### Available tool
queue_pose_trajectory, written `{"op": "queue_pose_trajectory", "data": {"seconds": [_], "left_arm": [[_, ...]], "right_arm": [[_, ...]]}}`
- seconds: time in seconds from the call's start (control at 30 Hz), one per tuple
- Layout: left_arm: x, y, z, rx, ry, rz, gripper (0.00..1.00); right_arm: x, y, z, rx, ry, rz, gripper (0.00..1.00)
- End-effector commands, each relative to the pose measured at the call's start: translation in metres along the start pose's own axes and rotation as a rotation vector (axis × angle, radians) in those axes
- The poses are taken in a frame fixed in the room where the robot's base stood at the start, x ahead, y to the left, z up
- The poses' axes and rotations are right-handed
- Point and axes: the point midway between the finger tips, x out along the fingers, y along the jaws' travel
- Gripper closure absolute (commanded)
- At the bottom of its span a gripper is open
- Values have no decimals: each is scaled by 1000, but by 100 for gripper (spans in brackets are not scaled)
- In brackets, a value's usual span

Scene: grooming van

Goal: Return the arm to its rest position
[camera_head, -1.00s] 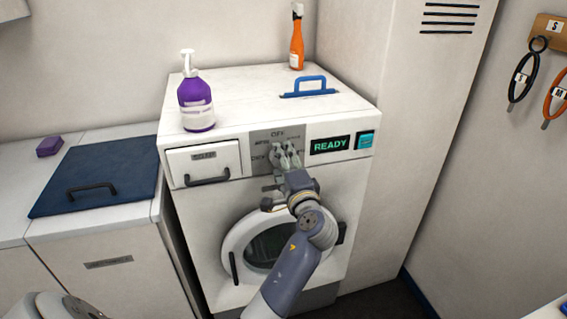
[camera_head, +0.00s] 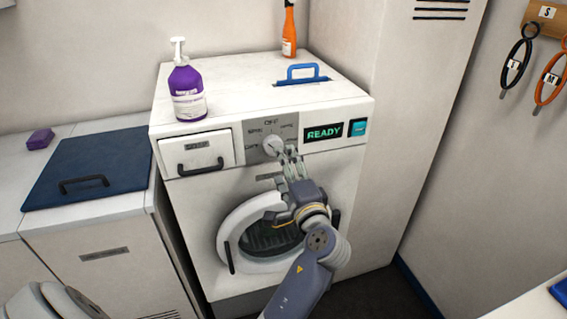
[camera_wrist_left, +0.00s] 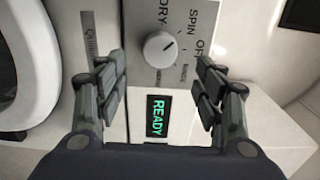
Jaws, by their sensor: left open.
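My left gripper (camera_head: 290,158) is open and empty in front of the washing machine's control panel. Its fingertips are just right of and below the white round dial (camera_head: 271,146), apart from it. In the left wrist view the dial (camera_wrist_left: 160,48) shows beyond the gap between the two spread fingers (camera_wrist_left: 157,75), with nothing between them. A short dark mark on the dial shows, with SPIN, DRY and OFF printed around it. The display (camera_head: 324,133) reads READY. My right gripper is not in view.
The washing machine (camera_head: 345,175) has a round door (camera_head: 228,226) below my wrist and a drawer (camera_head: 197,152) at left. A blue lid (camera_head: 95,160) covers the left counter.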

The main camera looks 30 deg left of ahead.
Motion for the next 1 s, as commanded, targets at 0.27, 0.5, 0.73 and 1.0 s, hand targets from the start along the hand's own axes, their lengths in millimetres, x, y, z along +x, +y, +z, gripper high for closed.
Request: {"op": "queue_pose_trajectory", "data": {"seconds": [0.27,0.5,0.73,1.0], "left_arm": [[0,0,0,-1,0,0,37],[1,9,-5,5,16,14,37],[-7,125,-44,42,178,201,37],[-63,325,-48,17,338,580,37]], "right_arm": [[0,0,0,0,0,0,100],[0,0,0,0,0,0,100],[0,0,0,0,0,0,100],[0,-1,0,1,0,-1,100]]}}
